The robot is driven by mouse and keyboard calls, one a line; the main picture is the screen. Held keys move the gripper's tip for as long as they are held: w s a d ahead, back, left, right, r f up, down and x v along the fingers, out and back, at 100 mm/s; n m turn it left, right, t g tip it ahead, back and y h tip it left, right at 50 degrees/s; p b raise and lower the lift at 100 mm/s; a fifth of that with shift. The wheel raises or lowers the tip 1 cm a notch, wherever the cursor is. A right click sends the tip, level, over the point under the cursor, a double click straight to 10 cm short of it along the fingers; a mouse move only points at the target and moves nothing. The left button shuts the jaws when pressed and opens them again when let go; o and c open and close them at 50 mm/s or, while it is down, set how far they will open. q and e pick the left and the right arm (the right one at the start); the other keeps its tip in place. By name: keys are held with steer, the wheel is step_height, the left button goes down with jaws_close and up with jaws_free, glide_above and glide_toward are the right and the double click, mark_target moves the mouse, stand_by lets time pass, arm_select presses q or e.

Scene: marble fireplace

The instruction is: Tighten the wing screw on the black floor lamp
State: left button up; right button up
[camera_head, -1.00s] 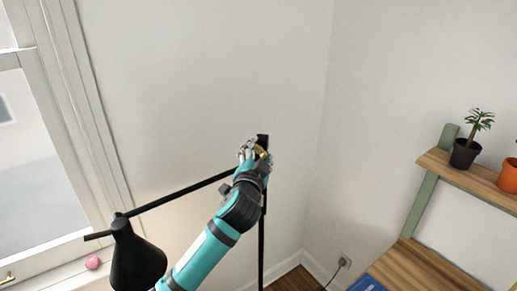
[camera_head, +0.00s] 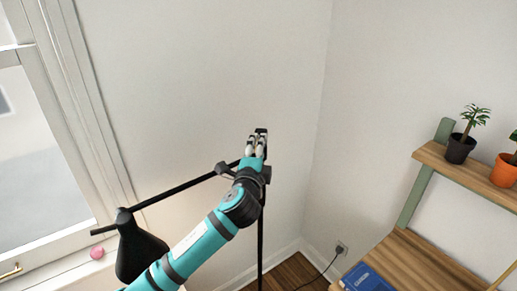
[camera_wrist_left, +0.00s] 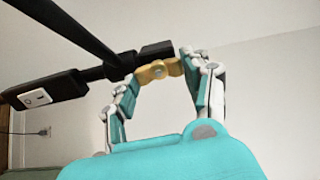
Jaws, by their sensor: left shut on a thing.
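The black floor lamp stands by the corner, with its upright pole (camera_head: 261,235), a slanting arm (camera_head: 180,190) and a cone shade (camera_head: 140,256) at the left end. My left gripper (camera_head: 257,144) is at the joint where arm and pole meet. In the left wrist view the brass-coloured wing screw (camera_wrist_left: 158,71) sits on the black joint (camera_wrist_left: 119,66), between the two fingertips of my left gripper (camera_wrist_left: 157,78). The gripper is shut on the screw. In the head view my fingers hide the screw. My right gripper is not in view.
A window with a white frame is at left, with a pink ball (camera_head: 97,252) on its sill. At right are a wooden shelf (camera_head: 470,172) with potted plants and a wooden desk (camera_head: 420,262) with a blue book (camera_head: 366,279). A cable runs to a wall socket (camera_head: 341,248).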

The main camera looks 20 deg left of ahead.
arm_select(q)
steer(key=shift+f+m, duration=0.1)
steer(key=shift+m, duration=0.3)
steer(key=o, duration=1.2)
steer(key=shift+c, duration=0.2)
steer(key=s+d, duration=0.1)
steer(key=s, duration=1.1)
steer(key=shift+d, duration=0.3)
